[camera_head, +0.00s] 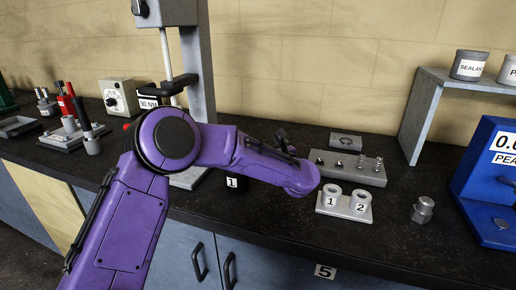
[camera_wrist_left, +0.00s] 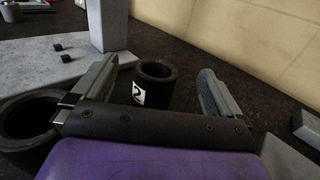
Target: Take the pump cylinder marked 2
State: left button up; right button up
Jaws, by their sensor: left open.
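The pump cylinder marked 2 (camera_wrist_left: 153,88) is a black hollow cylinder with a white label, upright on the dark worktop in the left wrist view. My left gripper (camera_wrist_left: 157,74) is open, with one finger to each side of this cylinder; I cannot tell whether either touches it. A second black hollow cylinder (camera_wrist_left: 30,120) stands at the left of that view, outside the fingers. In the head view a black cylinder marked 1 (camera_head: 236,183) shows beside my left arm. Cylinder 2 and most of my left gripper are hidden behind that arm there. My right gripper is not in view.
A press column (camera_head: 198,80) on a grey base stands behind my left arm. To the right are a pale holder (camera_head: 344,215) with two cups marked 1 and 2, a grey block with small parts (camera_head: 345,175), a metal weight (camera_head: 422,210) and a blue gauge stand (camera_head: 482,185).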

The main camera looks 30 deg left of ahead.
pick_arm(q)
notch_tip(320, 180, down, 4)
jog(key=shift+s+a+r+p, duration=0.1)
jog(key=shift+s+p, duration=0.05)
jog(key=shift+p, duration=0.2)
jog(key=p+x, duration=0.2)
jog(key=x, duration=0.5)
jog(key=shift+w+a, duration=0.1)
jog(key=shift+w, duration=0.1)
jog(key=shift+w+a+f, duration=0.1)
jog(key=shift+w+f, duration=0.05)
jog(key=shift+f, duration=0.15)
jog(key=shift+r, duration=0.1)
jog(key=c, duration=1.5)
jog(key=shift+c, duration=1.1)
jog(key=shift+r, duration=0.15)
